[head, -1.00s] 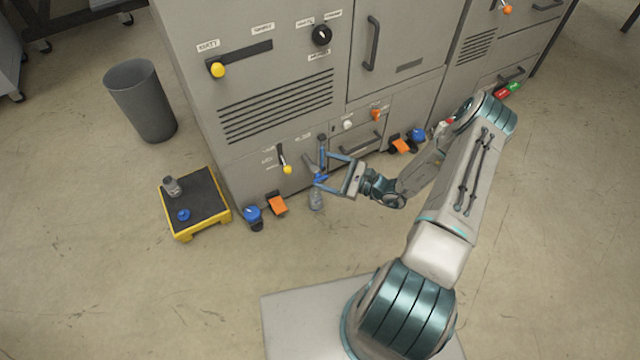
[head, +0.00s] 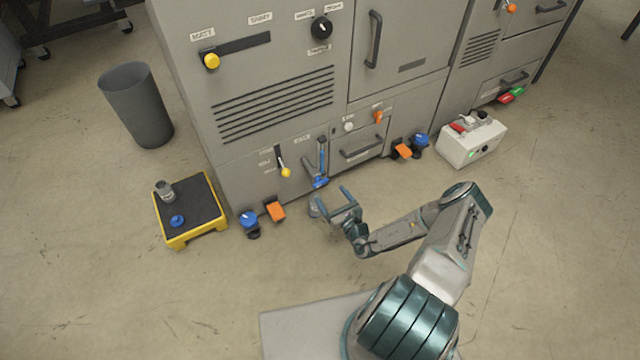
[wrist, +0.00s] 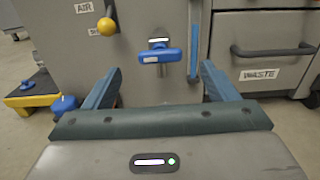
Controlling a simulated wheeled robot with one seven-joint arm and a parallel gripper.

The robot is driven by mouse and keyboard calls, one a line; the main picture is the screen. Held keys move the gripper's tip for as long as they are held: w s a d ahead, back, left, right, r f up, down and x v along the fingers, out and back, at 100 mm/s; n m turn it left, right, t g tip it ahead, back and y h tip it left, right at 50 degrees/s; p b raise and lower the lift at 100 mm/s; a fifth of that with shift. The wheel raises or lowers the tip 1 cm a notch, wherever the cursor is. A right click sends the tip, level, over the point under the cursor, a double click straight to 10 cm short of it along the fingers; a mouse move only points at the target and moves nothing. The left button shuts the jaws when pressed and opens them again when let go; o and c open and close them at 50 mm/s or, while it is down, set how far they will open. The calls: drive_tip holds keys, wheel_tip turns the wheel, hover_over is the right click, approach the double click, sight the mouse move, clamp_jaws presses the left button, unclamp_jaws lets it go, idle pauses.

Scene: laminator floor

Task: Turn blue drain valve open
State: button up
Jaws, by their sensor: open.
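The blue drain valve handle (head: 320,182) is on the low front of the grey cabinet, at the end of a short grey spout. A clear bottle below the valve is mostly hidden by my gripper in the head view.
A blue upright tube (head: 322,152) stands beside the valve. A yellow-knobbed lever (head: 285,172) is to its left, a drawer handle (head: 362,148) to its right. Blue and orange pedals (head: 274,211) and a yellow-edged step (head: 179,241) stand left. A white control box (head: 470,147) stands right.

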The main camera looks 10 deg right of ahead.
sight(322, 184)
drive_tip(key=b+x, duration=0.2)
drive_tip(key=x, duration=0.6)
drive_tip(key=shift+w+f, duration=0.1)
drive_tip(key=shift+w, duration=0.05)
drive_tip(key=c, duration=1)
